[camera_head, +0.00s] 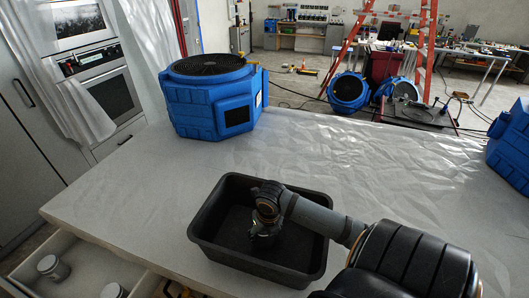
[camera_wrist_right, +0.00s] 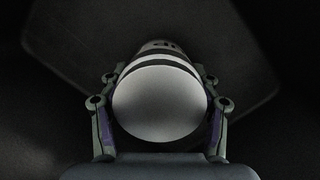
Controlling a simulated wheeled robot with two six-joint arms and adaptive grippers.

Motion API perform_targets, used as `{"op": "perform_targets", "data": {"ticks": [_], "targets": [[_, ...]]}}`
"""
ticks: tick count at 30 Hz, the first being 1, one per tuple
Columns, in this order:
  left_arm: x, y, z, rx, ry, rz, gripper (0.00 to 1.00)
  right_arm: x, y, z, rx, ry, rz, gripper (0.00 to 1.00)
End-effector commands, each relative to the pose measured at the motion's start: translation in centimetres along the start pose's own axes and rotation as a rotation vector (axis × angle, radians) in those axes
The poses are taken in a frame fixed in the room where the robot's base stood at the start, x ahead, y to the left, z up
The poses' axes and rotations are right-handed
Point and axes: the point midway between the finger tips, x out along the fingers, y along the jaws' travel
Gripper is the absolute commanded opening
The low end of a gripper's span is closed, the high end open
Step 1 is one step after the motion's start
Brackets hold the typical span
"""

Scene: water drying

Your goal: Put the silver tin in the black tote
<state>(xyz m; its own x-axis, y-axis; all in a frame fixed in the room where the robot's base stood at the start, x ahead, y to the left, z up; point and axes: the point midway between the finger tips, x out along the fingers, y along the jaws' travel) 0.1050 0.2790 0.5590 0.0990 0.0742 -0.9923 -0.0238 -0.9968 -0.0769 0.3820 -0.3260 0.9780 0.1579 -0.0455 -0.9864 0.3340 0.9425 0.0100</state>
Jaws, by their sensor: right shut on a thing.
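My right gripper (camera_head: 264,236) reaches down inside the black tote (camera_head: 205,246) on the covered table. In the right wrist view my right gripper (camera_wrist_right: 160,120) is shut on the silver tin (camera_wrist_right: 160,104), with a finger on each side. The tin's pale round end faces the camera, and dark and light bands show behind it. The tote's dark interior surrounds it. In the head view the held tin is hidden by my gripper, and whether it touches the tote's floor I cannot tell. My left gripper is not in view.
An open drawer at the lower left holds a silver tin (camera_head: 52,268) and another (camera_head: 113,290). A big blue fan unit (camera_head: 212,97) stands on the table's back left, and another blue unit (camera_head: 511,145) at the right edge. The table between them is clear, under wrinkled plastic.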

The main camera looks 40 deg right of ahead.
Motion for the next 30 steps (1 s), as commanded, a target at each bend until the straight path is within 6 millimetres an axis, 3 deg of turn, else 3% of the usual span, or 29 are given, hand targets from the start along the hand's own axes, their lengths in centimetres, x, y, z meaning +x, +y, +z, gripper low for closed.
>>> {"op": "perform_targets", "data": {"ticks": [1,6,18,25,30], "targets": [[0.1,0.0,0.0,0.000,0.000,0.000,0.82,0.1,0.0,0.0,0.000,0.000,0.000,0.67],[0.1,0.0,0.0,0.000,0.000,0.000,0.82,0.0,0.0,0.0,0.000,0.000,0.000,0.85],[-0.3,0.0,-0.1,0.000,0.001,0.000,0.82,-0.8,-0.1,0.2,-0.003,-0.004,-0.002,0.85],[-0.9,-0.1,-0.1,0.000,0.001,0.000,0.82,-5.6,-0.2,0.2,-0.009,-0.005,-0.008,0.85],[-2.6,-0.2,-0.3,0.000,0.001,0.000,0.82,-9.2,-0.2,0.2,-0.006,-0.003,-0.008,0.85]]}}
